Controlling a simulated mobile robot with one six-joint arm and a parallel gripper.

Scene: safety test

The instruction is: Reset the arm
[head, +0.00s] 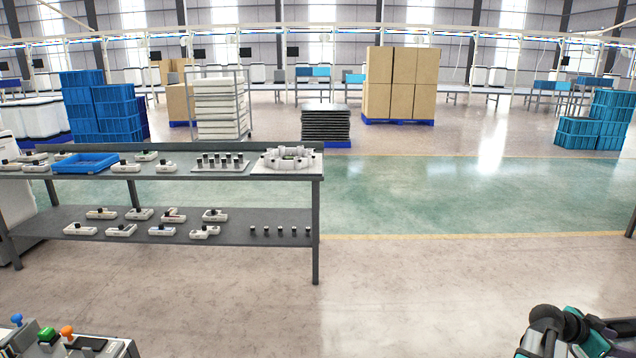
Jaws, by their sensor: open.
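Part of my arm (562,332) shows at the bottom right corner of the head view, dark grey with teal and white parts, cut off by the frame edge. My gripper cannot be made out in this view. Nothing is seen touching the visible part of the arm.
A grey two-level workbench (318,230) at left holds a blue tray (88,165), white devices and a white fixture (288,158). A station with coloured knobs (67,332) is at bottom left. Boxes on a blue pallet (398,122) stand farther back. The middle floor is clear.

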